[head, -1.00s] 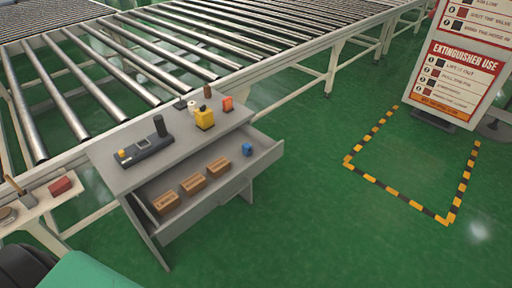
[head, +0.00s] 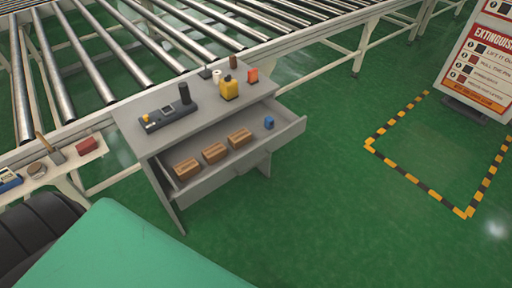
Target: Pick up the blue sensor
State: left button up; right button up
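A small blue object, which looks like the blue sensor (head: 269,123), sits at the right end of the open drawer (head: 287,136) of a grey table. Three brown boxes stand in a row to its left in the same drawer; the nearest of them to the sensor is a brown box (head: 240,138). The sensor stands a little apart from the boxes. Neither of my grippers shows in the head view.
The grey tabletop (head: 150,142) holds a black device (head: 168,117), a yellow bottle (head: 229,88) and a small orange item (head: 252,75). A roller conveyor (head: 130,62) runs behind. A side shelf (head: 78,160) and a green surface (head: 130,250) are at left.

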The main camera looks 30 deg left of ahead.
aim_at(269, 121)
jog(key=i+l+u, duration=0.3)
jog(key=i, duration=0.15)
jog(key=i+l+u, duration=0.25)
jog(key=i, duration=0.2)
